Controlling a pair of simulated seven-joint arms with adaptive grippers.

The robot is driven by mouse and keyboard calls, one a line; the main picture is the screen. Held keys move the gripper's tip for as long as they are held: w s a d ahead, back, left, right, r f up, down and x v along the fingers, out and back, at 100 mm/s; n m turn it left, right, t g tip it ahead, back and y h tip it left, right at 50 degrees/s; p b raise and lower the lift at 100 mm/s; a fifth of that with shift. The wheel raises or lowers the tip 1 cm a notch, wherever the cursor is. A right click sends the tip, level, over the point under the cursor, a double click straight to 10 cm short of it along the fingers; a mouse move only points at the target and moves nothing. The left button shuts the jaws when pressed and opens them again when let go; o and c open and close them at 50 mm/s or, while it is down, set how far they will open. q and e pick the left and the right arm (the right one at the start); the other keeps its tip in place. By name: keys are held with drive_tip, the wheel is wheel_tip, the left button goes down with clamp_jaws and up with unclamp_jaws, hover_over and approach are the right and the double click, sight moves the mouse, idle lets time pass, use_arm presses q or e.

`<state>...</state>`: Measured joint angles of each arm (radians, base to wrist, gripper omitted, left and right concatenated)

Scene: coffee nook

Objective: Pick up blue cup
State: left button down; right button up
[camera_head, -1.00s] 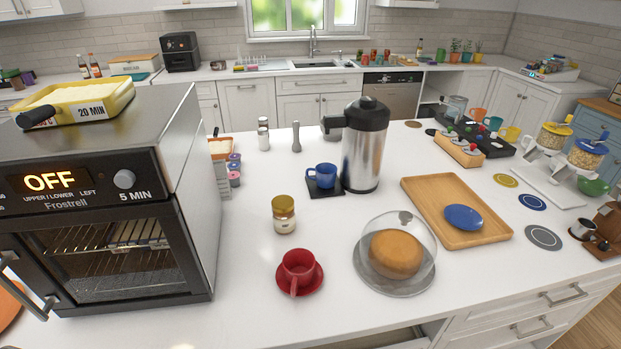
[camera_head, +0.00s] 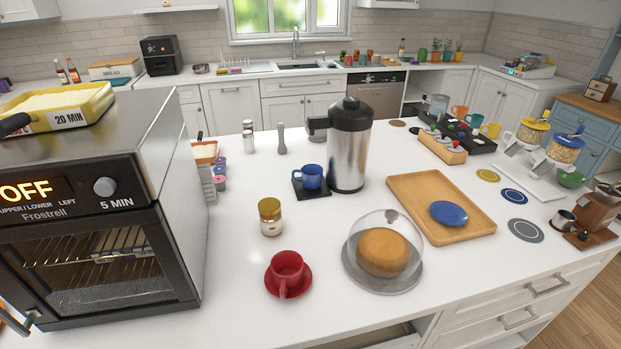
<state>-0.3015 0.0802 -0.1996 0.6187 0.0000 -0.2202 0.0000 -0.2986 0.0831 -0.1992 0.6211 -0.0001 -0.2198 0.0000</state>
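The blue cup (camera_head: 312,177) stands upright on a small black square mat (camera_head: 299,190) near the middle of the white island counter. Its handle points left. A tall steel pitcher (camera_head: 349,150) with a black lid stands close to its right, with its spout reaching out above the cup's right side. Neither of my grippers is in view.
A red cup on a red saucer (camera_head: 272,284), a jar with a gold lid (camera_head: 270,217) and a glass-domed cake (camera_head: 383,252) stand nearer. A toaster oven (camera_head: 100,215) fills the left. Counter left of the jar is clear.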

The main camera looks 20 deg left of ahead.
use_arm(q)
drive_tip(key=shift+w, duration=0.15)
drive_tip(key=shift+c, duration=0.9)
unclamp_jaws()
